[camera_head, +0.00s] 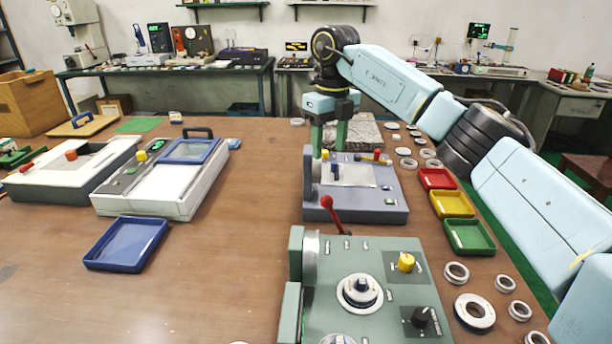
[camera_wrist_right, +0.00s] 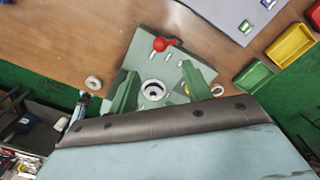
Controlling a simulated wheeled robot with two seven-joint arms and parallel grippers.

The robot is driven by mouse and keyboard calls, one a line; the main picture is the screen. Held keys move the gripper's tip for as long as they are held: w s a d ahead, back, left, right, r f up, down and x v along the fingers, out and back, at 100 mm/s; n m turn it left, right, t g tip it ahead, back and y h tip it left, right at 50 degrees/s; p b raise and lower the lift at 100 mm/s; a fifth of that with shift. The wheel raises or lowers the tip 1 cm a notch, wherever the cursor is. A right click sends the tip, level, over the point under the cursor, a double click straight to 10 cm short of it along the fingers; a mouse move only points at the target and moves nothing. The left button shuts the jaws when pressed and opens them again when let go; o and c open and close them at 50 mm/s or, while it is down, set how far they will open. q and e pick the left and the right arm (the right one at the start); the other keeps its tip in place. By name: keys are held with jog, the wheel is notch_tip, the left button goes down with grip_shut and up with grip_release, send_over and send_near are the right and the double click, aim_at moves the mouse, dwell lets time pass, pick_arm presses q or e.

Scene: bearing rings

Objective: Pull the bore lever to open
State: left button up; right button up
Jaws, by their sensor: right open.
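The bore lever is a thin rod with a red knob (camera_head: 326,201), standing at the back left of the green machine (camera_head: 395,275) in the head view. The red knob (camera_wrist_right: 160,44) also shows in the right wrist view, beyond my fingertips, on the green machine with its round dial (camera_wrist_right: 153,90). My right gripper (camera_head: 329,150) hangs down behind the lever in the head view, its two green fingers apart. In the right wrist view, my right gripper (camera_wrist_right: 157,72) is open with nothing between its fingers. The lever is not touched. My left gripper is not in view.
A grey fixture (camera_head: 390,208) stands just behind the green machine. Red (camera_head: 437,178), yellow (camera_head: 452,203) and green (camera_head: 470,236) trays line its right, with several metal rings nearby. A blue tray (camera_head: 126,244) lies left. The table between is clear.

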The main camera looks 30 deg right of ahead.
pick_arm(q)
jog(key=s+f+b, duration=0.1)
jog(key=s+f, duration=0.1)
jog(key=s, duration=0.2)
pick_arm(e)
send_over(327, 196)
jog(key=f, duration=0.6)
jog(key=shift+s+f, duration=0.2)
jog(key=shift+f, duration=0.05)
notch_tip(327, 196, down, 6)
jog(key=shift+w+r+b, duration=0.15)
jog(key=shift+r+b, duration=0.05)
jog(key=shift+b, duration=0.3)
jog(key=shift+a+f, duration=0.1)
jog(key=shift+f, duration=0.4)
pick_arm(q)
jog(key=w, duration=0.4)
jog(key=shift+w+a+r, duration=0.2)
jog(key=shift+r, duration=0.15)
pick_arm(e)
grip_shut()
